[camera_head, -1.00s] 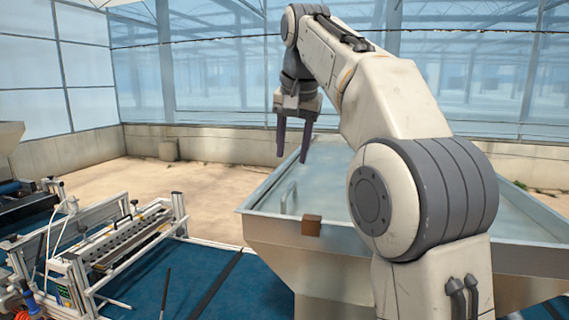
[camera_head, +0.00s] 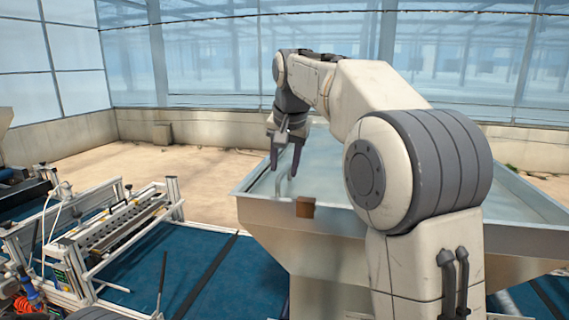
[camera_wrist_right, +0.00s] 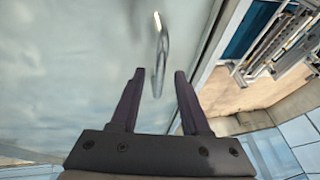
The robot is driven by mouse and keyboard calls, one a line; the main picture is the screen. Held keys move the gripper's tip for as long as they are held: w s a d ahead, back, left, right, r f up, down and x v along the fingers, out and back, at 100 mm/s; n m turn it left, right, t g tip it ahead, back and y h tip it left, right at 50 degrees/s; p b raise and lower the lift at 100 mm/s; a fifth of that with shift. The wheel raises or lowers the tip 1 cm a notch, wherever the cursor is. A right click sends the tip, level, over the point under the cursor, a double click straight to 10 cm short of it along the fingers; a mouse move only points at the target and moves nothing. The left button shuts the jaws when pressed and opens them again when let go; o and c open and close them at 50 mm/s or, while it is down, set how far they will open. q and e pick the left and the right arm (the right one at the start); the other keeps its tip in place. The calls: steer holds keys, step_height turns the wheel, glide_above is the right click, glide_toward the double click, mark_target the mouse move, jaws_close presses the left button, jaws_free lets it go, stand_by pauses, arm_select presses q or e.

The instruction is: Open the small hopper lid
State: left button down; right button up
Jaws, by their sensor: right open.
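The hopper (camera_head: 340,245) is a large metal bin with a flat, pale, shut lid (camera_head: 340,160) on top. A thin metal bar handle (camera_head: 292,180) stands on the lid near its left edge; it also shows in the right wrist view (camera_wrist_right: 160,55). My right gripper (camera_head: 285,168) points down above the lid, close to the handle. In the right wrist view its two fingers (camera_wrist_right: 156,72) are apart, and the handle's near end appears between or just beyond their tips. I cannot tell if they touch it. My left gripper is not in view.
A small brown block (camera_head: 305,207) sits on the hopper's front rim. A metal-framed seeder machine (camera_head: 110,235) stands at the left on a blue floor (camera_head: 225,285). A low concrete wall (camera_head: 210,130) and glass panels lie behind.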

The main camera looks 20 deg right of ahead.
jaws_close()
stand_by(1.4)
